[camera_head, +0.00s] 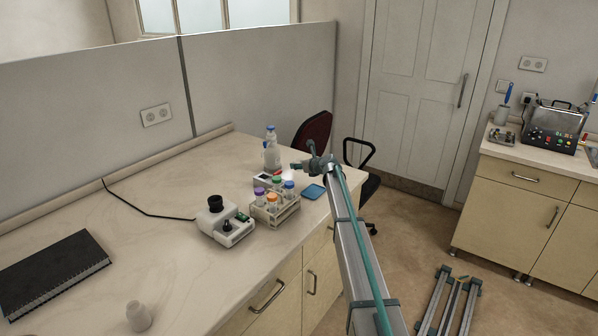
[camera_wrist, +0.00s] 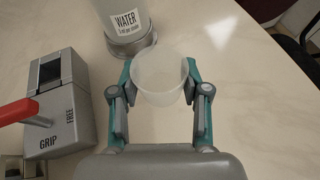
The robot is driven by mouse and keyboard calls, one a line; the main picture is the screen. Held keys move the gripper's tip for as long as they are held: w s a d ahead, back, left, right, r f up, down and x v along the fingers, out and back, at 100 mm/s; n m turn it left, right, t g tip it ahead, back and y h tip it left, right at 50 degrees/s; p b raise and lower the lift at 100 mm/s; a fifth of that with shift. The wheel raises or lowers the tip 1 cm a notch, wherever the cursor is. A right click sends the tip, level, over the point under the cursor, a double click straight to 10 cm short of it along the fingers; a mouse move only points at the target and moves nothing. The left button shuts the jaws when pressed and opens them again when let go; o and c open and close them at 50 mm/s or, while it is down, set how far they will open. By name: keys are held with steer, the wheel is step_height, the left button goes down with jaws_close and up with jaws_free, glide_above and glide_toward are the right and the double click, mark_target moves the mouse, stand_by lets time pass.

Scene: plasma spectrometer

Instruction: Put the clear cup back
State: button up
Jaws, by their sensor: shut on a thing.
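The clear cup (camera_wrist: 160,78) is a small translucent, open-topped cup in the wrist view. My gripper (camera_wrist: 160,88) is shut on it, with one finger on each side. In the head view my gripper (camera_head: 308,165) is over the right end of the bench, and the cup cannot be made out clearly there. The bottle labelled WATER (camera_wrist: 125,20) stands on a round metal base (camera_wrist: 133,46) just beyond the cup; it also shows in the head view (camera_head: 271,155). I cannot tell the cup's height above the bench.
A grey fixture marked GRIP and FREE (camera_wrist: 60,110), with a red handle, stands left of my gripper.

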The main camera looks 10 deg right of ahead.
mark_target(299, 178)
steer(key=shift+w+f, duration=0.55)
steer(key=shift+f, duration=0.05)
steer(key=shift+f+p, duration=0.8)
steer(key=shift+f, duration=0.85)
steer(key=shift+f, duration=0.2)
steer(key=o, duration=1.1)
steer(key=shift+r, duration=0.15)
steer(key=b+v, duration=0.2)
steer(key=v, duration=1)
steer(key=shift+b, duration=0.4)
